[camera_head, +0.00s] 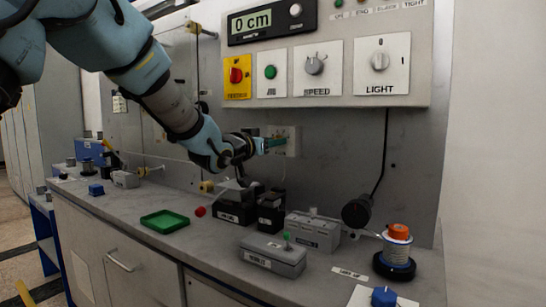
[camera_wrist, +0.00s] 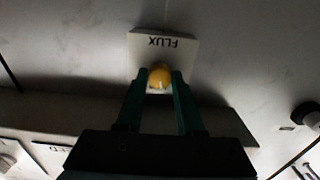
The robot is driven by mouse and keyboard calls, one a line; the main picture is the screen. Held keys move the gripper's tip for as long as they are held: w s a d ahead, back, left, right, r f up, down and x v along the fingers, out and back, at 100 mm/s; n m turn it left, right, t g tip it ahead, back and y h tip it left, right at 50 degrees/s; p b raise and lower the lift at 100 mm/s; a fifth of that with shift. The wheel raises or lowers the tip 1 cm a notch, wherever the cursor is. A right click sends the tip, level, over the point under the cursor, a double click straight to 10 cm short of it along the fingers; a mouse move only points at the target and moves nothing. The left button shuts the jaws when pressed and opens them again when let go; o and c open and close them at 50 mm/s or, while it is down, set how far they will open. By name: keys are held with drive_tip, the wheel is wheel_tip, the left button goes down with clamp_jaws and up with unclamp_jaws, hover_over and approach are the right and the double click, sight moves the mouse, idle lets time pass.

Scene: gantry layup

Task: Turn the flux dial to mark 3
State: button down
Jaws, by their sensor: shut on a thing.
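The flux dial's white plate (camera_head: 292,148) is on the grey back wall under the control panel in the head view. In the wrist view the plate (camera_wrist: 172,45) reads "FLUX" upside down, and the yellow dial knob (camera_wrist: 159,76) sits below the word. My gripper (camera_wrist: 158,82) has its green fingers on either side of the knob, shut on it. In the head view my gripper (camera_head: 277,143) reaches the plate from the left and covers part of it, so the dial hardly shows. The dial's marks and pointer cannot be read.
Above is the control panel (camera_head: 420,90) with SPEED (camera_head: 315,66) and LIGHT (camera_head: 380,62) knobs. The bench below holds black boxes (camera_head: 236,208), grey boxes (camera_head: 272,257), a green tray (camera_head: 165,220) and an orange-topped spool (camera_head: 397,247). A black cable (camera_head: 383,150) hangs at the right.

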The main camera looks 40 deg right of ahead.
drive_tip(key=m+b, duration=1.4)
drive_tip(key=m, duration=0.1)
drive_tip(key=shift+m, duration=0.4)
idle(0.4)
drive_tip(key=c, duration=0.5)
unclamp_jaws()
drive_tip(key=v, duration=1)
drive_tip(key=shift+a, duration=0.4)
